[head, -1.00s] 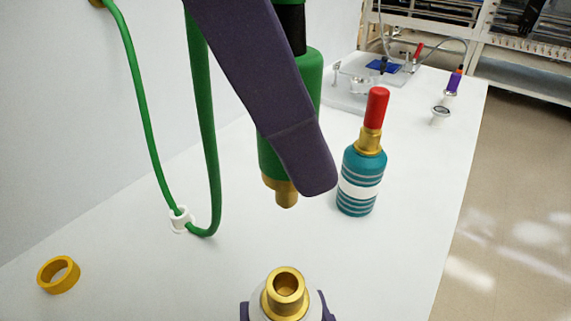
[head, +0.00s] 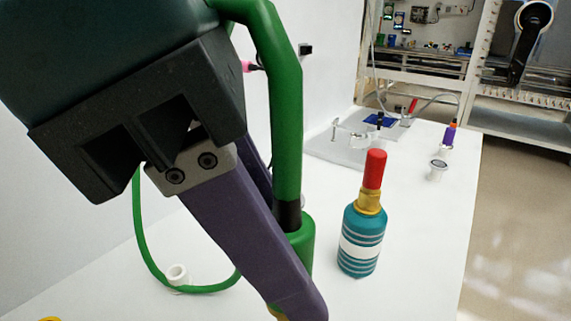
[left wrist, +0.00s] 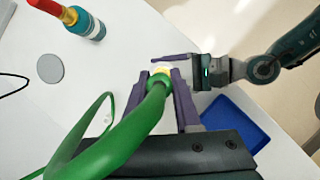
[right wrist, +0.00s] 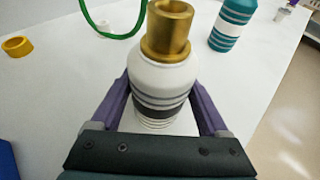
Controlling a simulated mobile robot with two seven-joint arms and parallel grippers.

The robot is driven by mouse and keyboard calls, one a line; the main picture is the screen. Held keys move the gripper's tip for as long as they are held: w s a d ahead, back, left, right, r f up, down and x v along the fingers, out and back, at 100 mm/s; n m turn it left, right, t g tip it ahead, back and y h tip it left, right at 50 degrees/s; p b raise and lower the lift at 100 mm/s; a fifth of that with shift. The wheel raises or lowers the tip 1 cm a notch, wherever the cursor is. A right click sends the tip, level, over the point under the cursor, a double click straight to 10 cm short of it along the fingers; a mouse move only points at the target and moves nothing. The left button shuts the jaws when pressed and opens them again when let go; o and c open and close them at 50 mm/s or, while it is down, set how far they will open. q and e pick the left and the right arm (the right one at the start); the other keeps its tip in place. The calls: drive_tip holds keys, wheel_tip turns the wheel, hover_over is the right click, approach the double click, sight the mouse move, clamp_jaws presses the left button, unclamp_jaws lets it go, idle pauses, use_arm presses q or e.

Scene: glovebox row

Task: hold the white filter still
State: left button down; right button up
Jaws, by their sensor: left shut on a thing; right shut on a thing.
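The white filter (right wrist: 163,85), with grey bands and an open brass collar on top, stands upright in the right wrist view. My right gripper (right wrist: 160,98) is shut around its body. In the head view the left gripper (head: 300,298) covers part of the green connector (head: 302,240). No connector shows in the brass opening in the right wrist view.
A teal bottle-shaped filter (head: 362,240) with a red cap stands upright on the white bench. A white ring fitting (head: 178,274) lies by the hose loop. A yellow ring (right wrist: 17,46) and a blue tray (left wrist: 236,122) are nearby. Equipment stands at the back.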

use_arm(q)
drive_tip(key=shift+f, duration=2.1)
drive_tip(key=shift+f, duration=1.4)
drive_tip(key=c, duration=0.5)
unclamp_jaws()
drive_tip(key=shift+c, duration=0.2)
drive_tip(key=v, duration=1.2)
